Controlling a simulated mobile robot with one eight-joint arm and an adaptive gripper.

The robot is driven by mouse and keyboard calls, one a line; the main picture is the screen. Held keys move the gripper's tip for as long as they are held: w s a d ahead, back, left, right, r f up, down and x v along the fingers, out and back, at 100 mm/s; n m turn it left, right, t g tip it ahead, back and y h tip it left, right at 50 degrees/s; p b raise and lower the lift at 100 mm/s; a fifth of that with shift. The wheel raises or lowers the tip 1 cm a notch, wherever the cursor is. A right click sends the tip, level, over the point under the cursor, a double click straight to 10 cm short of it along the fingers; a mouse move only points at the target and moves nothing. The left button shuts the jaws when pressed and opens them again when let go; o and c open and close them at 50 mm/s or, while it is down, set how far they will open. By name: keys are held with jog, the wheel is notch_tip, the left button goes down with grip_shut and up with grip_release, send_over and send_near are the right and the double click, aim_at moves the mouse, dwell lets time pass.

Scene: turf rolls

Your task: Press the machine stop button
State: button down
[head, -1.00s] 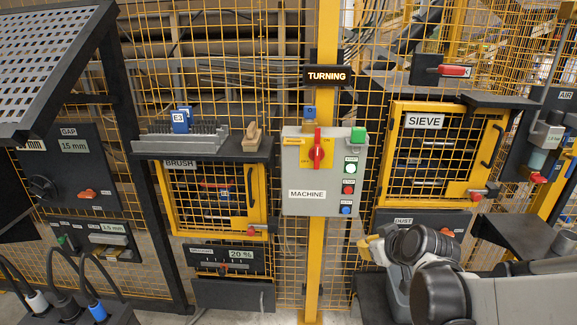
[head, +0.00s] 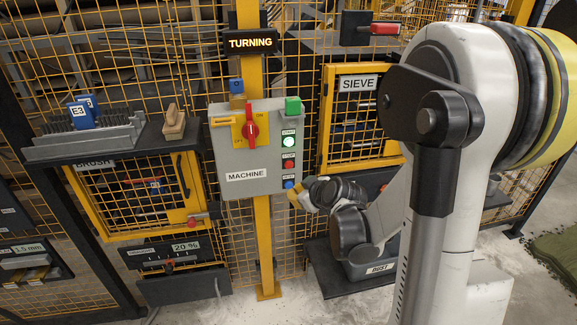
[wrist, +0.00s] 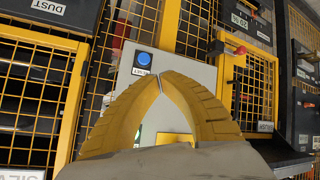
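The grey machine box (head: 238,190) hangs on a yellow post under the TURNING sign. At its right edge, the red stop button (head: 289,164) sits between the lit green button (head: 289,142) above and the blue button (head: 289,184) below. My gripper (head: 296,199) is just right of and below the blue button in the head view. In the wrist view its two yellow fingers (wrist: 159,76) meet at their tips, empty, in front of the box (wrist: 195,68). The blue reset button (wrist: 144,59) shows beside the tips; the red stop button is hidden there.
The box also carries a red rotary switch (head: 250,130) and a green block (head: 293,106). A sieve door (head: 345,130) is to the right, a brush door (head: 135,205) to the left. A shelf (head: 70,148) juts out at left. A dust bin (head: 372,270) is below my gripper.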

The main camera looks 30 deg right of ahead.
send_near(284, 171)
jog(key=shift+s+f+x, duration=0.1)
jog(key=shift+f+x, duration=0.05)
jog(key=shift+x, duration=0.65)
jog(key=shift+s+f+x, duration=0.1)
jog(key=shift+f+x, duration=0.05)
jog(key=shift+x, duration=0.65)
jog(key=shift+s+f+x, duration=0.1)
jog(key=shift+x, duration=0.75)
jog(key=shift+w, duration=0.15)
jog(key=shift+w, duration=0.25)
jog(key=shift+w+d, duration=0.1)
jog(key=shift+w, duration=0.3)
jog(key=shift+s, duration=0.15)
jog(key=shift+s+a, duration=0.25)
jog(key=shift+s, duration=0.45)
jog(key=s, duration=0.2)
jog(key=s+a, duration=0.1)
jog(key=s, duration=0.1)
jog(key=shift+s+a+b, duration=0.15)
jog(key=shift+s+b, duration=0.2)
jog(key=shift+s, duration=0.05)
